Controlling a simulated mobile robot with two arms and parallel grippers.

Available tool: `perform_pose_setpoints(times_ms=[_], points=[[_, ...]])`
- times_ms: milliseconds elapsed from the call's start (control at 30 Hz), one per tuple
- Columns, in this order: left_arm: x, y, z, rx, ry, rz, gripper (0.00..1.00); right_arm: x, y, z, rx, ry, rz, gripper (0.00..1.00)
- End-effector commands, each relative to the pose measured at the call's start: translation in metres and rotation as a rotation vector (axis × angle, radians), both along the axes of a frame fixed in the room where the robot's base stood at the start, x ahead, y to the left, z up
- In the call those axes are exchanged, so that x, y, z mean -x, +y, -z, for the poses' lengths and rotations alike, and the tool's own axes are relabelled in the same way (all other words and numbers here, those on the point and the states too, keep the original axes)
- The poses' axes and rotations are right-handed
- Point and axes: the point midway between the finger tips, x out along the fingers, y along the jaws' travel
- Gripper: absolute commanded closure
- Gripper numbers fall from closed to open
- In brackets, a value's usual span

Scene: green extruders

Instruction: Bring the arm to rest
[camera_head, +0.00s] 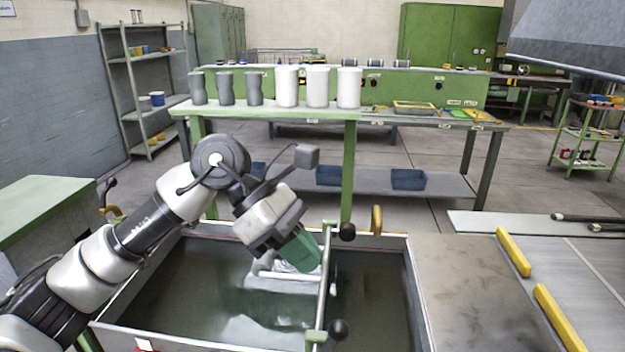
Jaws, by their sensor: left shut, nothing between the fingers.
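My left arm (195,180) comes in from the left and bends down over a dark sunken tank (195,238). My left gripper (303,255) is at its end, pointing down to the right, shut and empty. It is above a pale frame-like piece (285,283) in the tank; I cannot tell whether they touch. A rail with black knobs (326,270) crosses the tank just right of the gripper. My right gripper is not in view.
A metal worktop with yellow bars (470,290) lies right of the tank. Shelves (140,75) stand at back left. Open floor (430,160) lies behind.

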Motion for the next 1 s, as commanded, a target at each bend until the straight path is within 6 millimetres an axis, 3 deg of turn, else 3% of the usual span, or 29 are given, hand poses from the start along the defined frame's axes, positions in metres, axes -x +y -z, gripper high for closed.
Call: perform_pose_setpoints(times_ms=[100, 200, 333, 467, 567, 667, 767, 833, 867, 900, 1000], points=[[0.023, -0.041, 0.000, 0.335, 0.196, -0.046, 1.00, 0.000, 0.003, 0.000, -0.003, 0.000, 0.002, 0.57], [0.033, -0.059, -0.016, 0.625, 0.404, -0.137, 1.00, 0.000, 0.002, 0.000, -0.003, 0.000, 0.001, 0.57], [0.027, -0.057, -0.036, 0.969, 0.706, -0.310, 1.00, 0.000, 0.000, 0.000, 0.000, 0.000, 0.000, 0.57], [0.004, -0.029, -0.035, 1.268, 1.037, -0.542, 1.00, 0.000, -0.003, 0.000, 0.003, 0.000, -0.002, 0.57], [-0.017, 0.003, -0.014, 1.464, 1.300, -0.762, 1.00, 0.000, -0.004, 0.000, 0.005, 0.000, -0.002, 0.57], [-0.032, 0.039, 0.027, 1.625, 1.563, -1.018, 1.00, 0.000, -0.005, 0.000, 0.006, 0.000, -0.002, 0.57], [-0.033, 0.074, 0.083, 1.746, 1.818, -1.315, 1.00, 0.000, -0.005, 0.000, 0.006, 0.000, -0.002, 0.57], [-0.022, 0.097, 0.130, 1.800, 1.986, -1.551, 1.00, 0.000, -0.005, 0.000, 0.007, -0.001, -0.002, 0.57], [-0.015, 0.106, 0.149, -1.746, -1.976, 1.591, 1.00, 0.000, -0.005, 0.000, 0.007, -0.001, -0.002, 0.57], [-0.002, 0.116, 0.176, -1.611, -1.885, 1.588, 1.00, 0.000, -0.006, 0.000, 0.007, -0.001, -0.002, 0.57], [0.036, 0.135, 0.230, -1.326, -1.680, 1.569, 1.00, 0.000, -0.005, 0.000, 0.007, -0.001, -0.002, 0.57]])
